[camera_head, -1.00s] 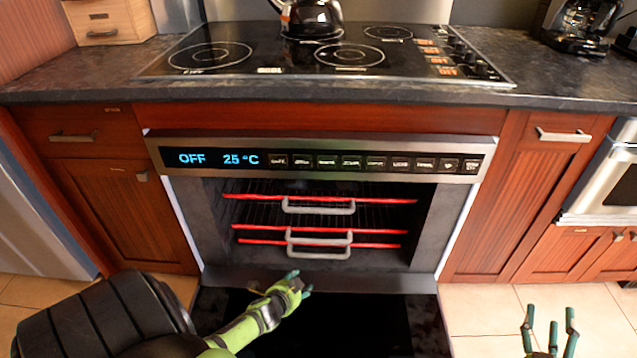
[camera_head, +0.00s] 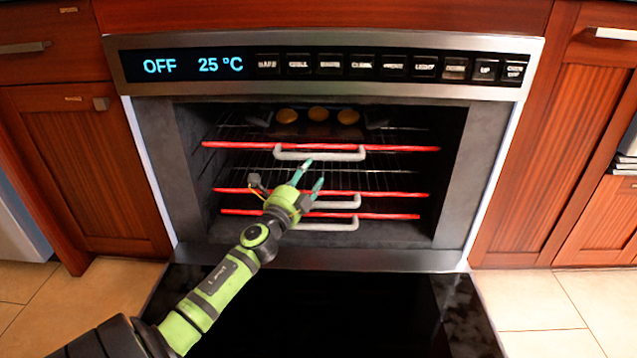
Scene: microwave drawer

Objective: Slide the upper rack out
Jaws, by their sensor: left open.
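The oven (camera_head: 185,180) is open, with its door (camera_head: 300,310) folded down flat in front. The upper rack (camera_head: 230,146) has a red front bar and a grey handle (camera_head: 335,155). It sits inside the oven and bears a dark tray (camera_head: 318,131) with round yellow-brown items (camera_head: 318,114). My left gripper (camera_head: 312,172) is open, its green-blue fingers pointing up toward the upper rack's handle. It is just below that handle; whether it touches the handle I cannot tell. My right gripper is not in view.
Lower racks with red bars (camera_head: 390,194) and grey handles (camera_head: 330,226) lie below the upper one, partly hidden by my left gripper. The control panel (camera_head: 320,66) reads OFF and 25 °C. Wooden cabinets (camera_head: 80,160) flank the oven. Tiled floor (camera_head: 535,300) is clear at right.

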